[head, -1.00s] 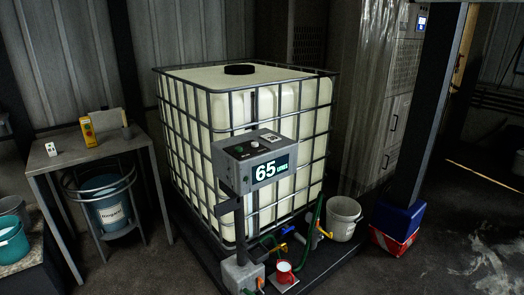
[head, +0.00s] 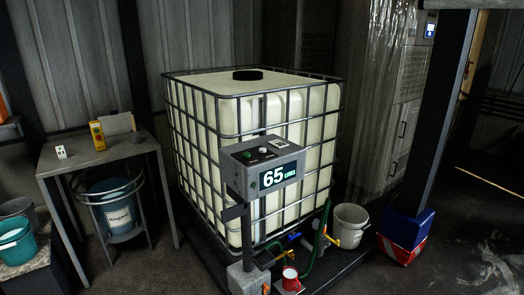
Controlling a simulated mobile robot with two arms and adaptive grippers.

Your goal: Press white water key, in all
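A grey control box (head: 262,166) stands on a post in front of the large white caged tank (head: 240,150). Its front display (head: 278,176) reads 65 litres. On its sloped top are a pale round key (head: 262,150), a dark knob or key to its left, and a small label plate (head: 278,143). The keys are too small to read, so I cannot tell for sure which is the water key. Neither of my grippers is in view.
A grey table (head: 100,152) with a yellow box (head: 97,135) stands at left, a blue bucket (head: 112,208) beneath it. A red mug (head: 290,279) sits below the control box. A white bucket (head: 350,225) stands right of the tank. Floor at right is mostly open.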

